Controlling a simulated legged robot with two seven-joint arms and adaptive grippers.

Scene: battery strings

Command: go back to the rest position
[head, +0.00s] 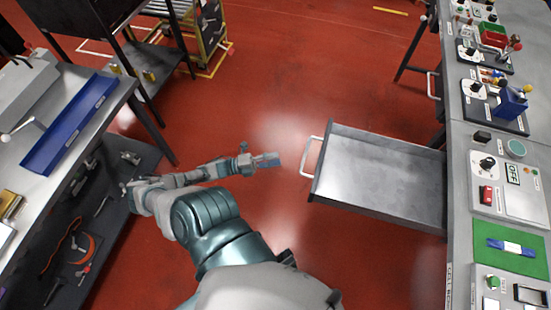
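My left arm rises from the bottom of the head view, bends at the left, and its forearm points right. My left gripper (268,160) is over the open red floor, left of the pulled-out drawer's handle and apart from it. Its fingers are small and seen from above, so I cannot tell whether they are open or shut. No held object can be made out. My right arm and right gripper are not in view.
An open, empty grey drawer (375,175) juts left from the right-hand workbench (455,200), which carries switch panels and a green mat (512,262). At left stands a table with a blue tray (70,125), with tools on its lower shelf (100,210). Red floor (290,80) lies free between.

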